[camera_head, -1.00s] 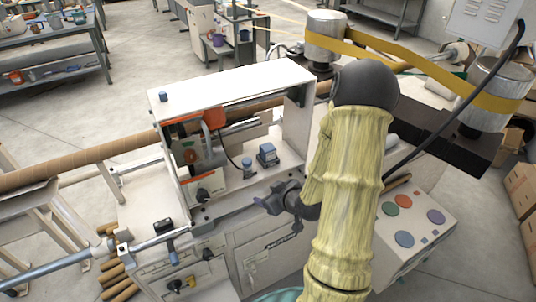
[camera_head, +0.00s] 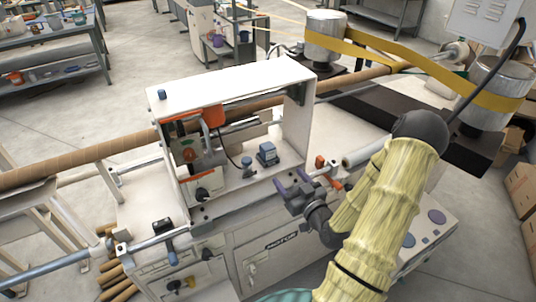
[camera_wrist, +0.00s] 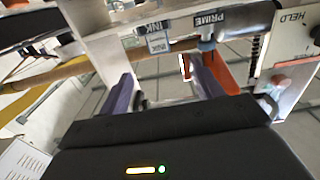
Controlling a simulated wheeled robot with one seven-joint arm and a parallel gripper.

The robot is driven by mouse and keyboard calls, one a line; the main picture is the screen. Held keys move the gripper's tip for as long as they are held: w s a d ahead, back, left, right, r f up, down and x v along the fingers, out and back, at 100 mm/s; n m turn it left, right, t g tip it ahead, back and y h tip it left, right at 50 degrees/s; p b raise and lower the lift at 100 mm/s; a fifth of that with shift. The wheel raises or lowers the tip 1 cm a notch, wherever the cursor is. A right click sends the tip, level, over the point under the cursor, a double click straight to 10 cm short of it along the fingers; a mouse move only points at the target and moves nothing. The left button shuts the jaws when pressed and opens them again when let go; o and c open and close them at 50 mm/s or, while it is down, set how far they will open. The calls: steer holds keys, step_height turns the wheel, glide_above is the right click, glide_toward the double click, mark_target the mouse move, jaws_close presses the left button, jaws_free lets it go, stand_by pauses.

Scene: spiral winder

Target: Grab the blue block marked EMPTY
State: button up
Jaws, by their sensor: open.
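No lettering reading EMPTY is legible in either view. In the head view a blue-grey block (camera_head: 267,154) sits on the white machine's inner shelf, with a smaller blue piece (camera_head: 247,162) left of it. Another small blue block (camera_head: 161,94) is on the top cover's left end. My gripper (camera_head: 292,183) is open, with purple-blue fingers, at the machine's front right, apart from these blocks. In the wrist view my gripper (camera_wrist: 160,78) shows empty space between its fingers. Beyond them are a labelled grey-blue block (camera_wrist: 157,43) under the word INK and a small blue piece (camera_wrist: 207,45) under PRIME.
An orange part (camera_head: 320,162) and a white roller (camera_head: 365,151) are close right of my gripper. A long brown tube (camera_head: 80,164) runs through the machine. The cover (camera_head: 235,85) overhangs the shelf. A panel with round buttons (camera_head: 437,216) is partly behind my arm.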

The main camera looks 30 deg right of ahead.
mark_target(265, 146)
steer(key=w, duration=0.3)
steer(key=w+b, duration=0.1)
steer(key=w, duration=0.7)
steer(key=shift+w+a+b, duration=0.25)
steer(key=shift+b, duration=0.1)
steer(key=shift+w, duration=0.15)
steer(key=w, duration=0.1)
steer(key=w+p, duration=0.1)
steer(key=w, duration=0.1)
steer(key=w+p, duration=0.1)
steer(key=shift+w+d+r, duration=0.15)
steer(key=shift+w+r, duration=0.05)
steer(key=shift+r, duration=0.1)
steer(key=shift+w+f, duration=0.15)
steer(key=shift+w, duration=0.35)
steer(key=shift+s, duration=0.1)
steer(key=shift+c, duration=0.4)
